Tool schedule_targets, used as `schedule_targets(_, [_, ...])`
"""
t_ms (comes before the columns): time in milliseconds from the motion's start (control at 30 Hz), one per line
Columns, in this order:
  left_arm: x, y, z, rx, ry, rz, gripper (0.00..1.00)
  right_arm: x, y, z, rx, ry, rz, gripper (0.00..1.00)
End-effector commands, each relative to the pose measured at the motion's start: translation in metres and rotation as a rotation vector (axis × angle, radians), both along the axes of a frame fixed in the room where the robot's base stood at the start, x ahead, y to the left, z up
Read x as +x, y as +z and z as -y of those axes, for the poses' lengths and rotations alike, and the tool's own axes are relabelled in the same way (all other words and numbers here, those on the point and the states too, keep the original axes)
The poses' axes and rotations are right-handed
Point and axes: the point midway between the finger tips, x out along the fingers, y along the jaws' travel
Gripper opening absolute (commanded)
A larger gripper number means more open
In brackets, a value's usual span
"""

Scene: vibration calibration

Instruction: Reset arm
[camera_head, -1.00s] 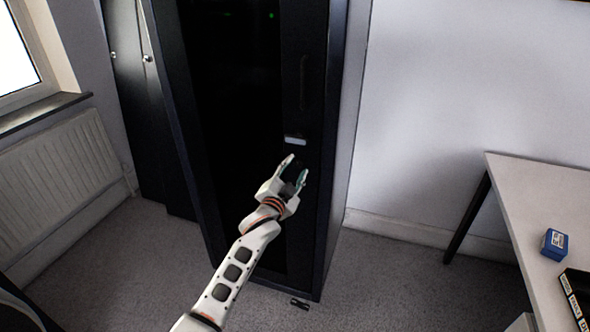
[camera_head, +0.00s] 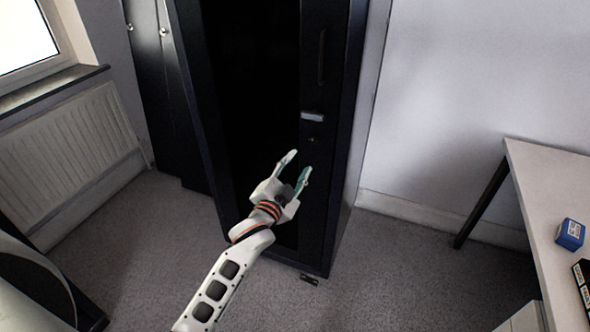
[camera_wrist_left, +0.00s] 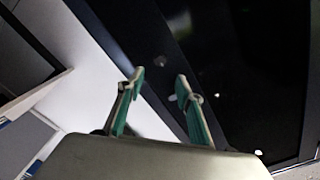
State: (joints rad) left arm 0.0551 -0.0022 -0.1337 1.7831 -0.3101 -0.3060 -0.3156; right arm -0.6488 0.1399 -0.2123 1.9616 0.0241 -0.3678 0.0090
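My left gripper (camera_head: 297,166) is in front of the lower part of a tall black cabinet (camera_head: 318,215) in the head view. Its two fingers are apart with nothing between them. In the left wrist view the left gripper (camera_wrist_left: 160,82) also shows open and empty, with green pads on the inner sides of the fingers, and the dark cabinet (camera_wrist_left: 245,70) lies beyond them. The arm comes in from the bottom of the head view. I cannot tell from the head view whether the fingertips touch the cabinet. My right gripper is not in view.
A light handle piece (camera_head: 312,117) is on the cabinet front. A white table (camera_head: 545,190) with a blue box (camera_head: 570,234) stands at the right. A radiator (camera_head: 65,155) is at the left. A small black object (camera_head: 309,280) lies on the carpet. Open floor (camera_head: 400,275) lies between cabinet and table.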

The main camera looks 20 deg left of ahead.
Motion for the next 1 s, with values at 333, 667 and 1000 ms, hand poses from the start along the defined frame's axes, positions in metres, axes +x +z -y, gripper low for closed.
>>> schedule_targets(333, [-0.016,0.0,0.0,0.0,0.0,0.0,0.36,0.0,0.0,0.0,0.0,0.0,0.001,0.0])
schedule_targets(667, [-0.016,-0.001,0.0,-0.001,-0.001,-0.002,0.36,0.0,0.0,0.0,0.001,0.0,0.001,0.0])
schedule_targets(1000, [-0.109,-0.119,0.007,-0.174,-0.033,-0.234,0.36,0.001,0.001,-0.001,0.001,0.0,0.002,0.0])
